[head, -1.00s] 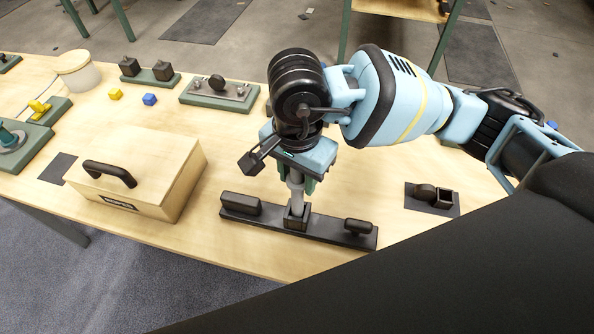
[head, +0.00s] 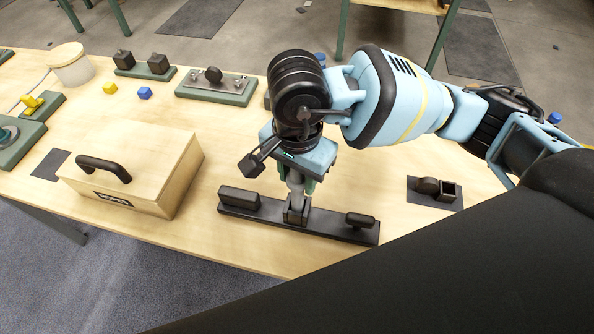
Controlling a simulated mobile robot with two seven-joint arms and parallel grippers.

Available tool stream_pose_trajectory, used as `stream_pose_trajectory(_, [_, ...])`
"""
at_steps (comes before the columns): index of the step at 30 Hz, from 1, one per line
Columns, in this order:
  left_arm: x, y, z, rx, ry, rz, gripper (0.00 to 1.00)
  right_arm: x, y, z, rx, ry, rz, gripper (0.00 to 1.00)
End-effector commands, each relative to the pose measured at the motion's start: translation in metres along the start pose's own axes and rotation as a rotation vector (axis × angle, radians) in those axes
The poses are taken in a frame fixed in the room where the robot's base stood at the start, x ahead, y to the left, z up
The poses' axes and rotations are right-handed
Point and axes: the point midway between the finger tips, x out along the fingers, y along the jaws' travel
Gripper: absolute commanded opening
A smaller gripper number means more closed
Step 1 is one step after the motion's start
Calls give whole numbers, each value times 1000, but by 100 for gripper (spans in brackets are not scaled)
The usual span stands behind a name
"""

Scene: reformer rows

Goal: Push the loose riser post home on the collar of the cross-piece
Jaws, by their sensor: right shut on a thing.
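The cross-piece (head: 335,226) is a long dark bar lying on the bench, with a square collar (head: 296,214) near its middle. The riser post (head: 296,186) is a grey upright piece whose lower end is at the collar's mouth. It looks roughly upright, but I cannot tell how deep it sits. My right gripper (head: 297,176) is above the collar, pointing down and shut on the post. The wrist and gripper body hide the post's upper part. My left gripper is not in view.
A wooden box (head: 155,185) with a black handle stands left of the cross-piece. A dark plate with a small socket (head: 435,192) lies to the right.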

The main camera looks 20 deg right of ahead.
Motion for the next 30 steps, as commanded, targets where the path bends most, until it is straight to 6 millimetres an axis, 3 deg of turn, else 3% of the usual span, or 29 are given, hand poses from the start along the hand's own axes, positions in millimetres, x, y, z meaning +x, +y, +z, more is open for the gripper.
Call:
stream_pose_trajectory(1, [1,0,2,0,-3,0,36,2,0,0,0,0,0,8])
stream_pose_trajectory(2, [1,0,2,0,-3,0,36,2,0,0,0,0,-1,39])
stream_pose_trajectory(8, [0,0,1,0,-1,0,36,1,0,0,0,0,-1,63])
stream_pose_trajectory(21, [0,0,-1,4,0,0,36,1,0,0,0,0,0,63])
stream_pose_trajectory(25, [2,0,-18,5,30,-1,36,-22,-1,0,0,2,-5,63])
stream_pose_trajectory(30, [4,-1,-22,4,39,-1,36,-51,-1,0,-1,1,-5,63])
